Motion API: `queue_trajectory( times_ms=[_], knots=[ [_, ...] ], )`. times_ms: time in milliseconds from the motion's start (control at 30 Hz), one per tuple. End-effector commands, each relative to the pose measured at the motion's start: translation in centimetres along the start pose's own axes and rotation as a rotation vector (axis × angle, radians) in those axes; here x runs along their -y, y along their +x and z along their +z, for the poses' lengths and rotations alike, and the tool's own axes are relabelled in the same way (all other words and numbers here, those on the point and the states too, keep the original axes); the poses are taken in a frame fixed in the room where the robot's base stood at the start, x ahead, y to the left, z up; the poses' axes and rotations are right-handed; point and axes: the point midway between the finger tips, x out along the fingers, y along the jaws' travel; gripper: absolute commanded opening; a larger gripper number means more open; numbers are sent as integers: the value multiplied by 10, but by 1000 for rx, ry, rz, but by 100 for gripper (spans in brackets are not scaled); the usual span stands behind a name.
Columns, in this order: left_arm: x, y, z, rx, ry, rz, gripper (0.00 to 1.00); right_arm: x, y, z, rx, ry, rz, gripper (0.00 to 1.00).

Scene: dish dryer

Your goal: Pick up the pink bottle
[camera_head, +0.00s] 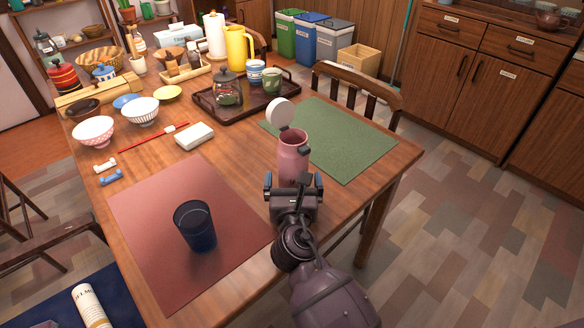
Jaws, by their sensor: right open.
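My right gripper (294,185) is open, at the near side of the bottle's lower part. The gripper body hides the bottle's base, and I cannot tell whether the fingers touch it. My left gripper is not in view.
A dark blue cup (195,226) stands on the red placemat (150,265) to the left. A dark tray (205,105) with a teapot and mugs lies behind the bottle. A white box (195,136) and red chopsticks (153,137) lie left. A chair (357,82) stands at the far edge.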

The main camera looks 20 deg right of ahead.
Motion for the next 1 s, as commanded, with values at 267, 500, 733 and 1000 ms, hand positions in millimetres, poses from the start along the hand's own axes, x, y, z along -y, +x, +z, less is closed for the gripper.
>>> queue_trajectory(
  times_ms=[267, 500, 733, 1000],
  knots=[
    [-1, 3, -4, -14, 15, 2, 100, 0, 27, -3, -2, -1, 1, 100],
    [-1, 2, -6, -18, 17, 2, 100, 0, 29, -1, -1, -1, 1, 100],
    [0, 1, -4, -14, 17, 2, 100, 0, 29, -2, -1, -1, 1, 71],
    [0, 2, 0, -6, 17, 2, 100, 0, 29, -2, -1, 0, 1, 31]
  ],
)
